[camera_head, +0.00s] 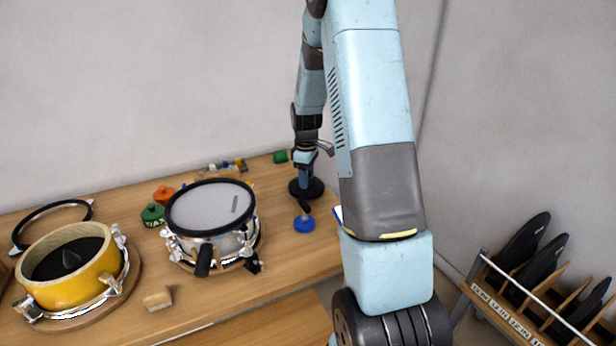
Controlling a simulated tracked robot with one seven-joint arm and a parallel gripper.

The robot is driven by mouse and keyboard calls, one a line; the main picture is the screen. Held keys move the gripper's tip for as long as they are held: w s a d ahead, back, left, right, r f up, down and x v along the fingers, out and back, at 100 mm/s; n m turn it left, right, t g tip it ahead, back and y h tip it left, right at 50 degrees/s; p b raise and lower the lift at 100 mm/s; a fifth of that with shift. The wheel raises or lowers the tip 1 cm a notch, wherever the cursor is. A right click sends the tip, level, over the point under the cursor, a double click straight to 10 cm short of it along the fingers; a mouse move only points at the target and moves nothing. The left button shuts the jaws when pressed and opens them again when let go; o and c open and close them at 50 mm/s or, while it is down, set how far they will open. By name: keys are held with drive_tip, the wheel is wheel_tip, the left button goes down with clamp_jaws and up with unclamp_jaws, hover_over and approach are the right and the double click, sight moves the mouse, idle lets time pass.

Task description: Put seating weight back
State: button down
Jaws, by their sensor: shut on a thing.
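The seating weight appears to be the black round disc (307,189) with a blue upright stem, at the right part of the bench behind the blue round item. My gripper (305,166) is above the disc and shut on its stem. The fingers are small and partly lost against the stem. The disc looks upright and level; I cannot tell whether it touches the bench top. The drum with the grey mesh head (208,208) and black hoop stands to its left.
A blue round item (304,225) lies close in front of the disc. A yellow drum shell (75,285), loose hoop (50,215), green wax tin (152,215), orange item (164,196) and wood block (157,299) are further left. A rack of black pads (525,250) stands right.

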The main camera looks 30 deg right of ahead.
drive_tip(key=shift+w+f, duration=0.15)
drive_tip(key=shift+f, duration=1.4)
drive_tip(key=c, duration=0.6)
unclamp_jaws()
drive_tip(key=shift+f, duration=0.1)
drive_tip(key=shift+c, duration=0.2)
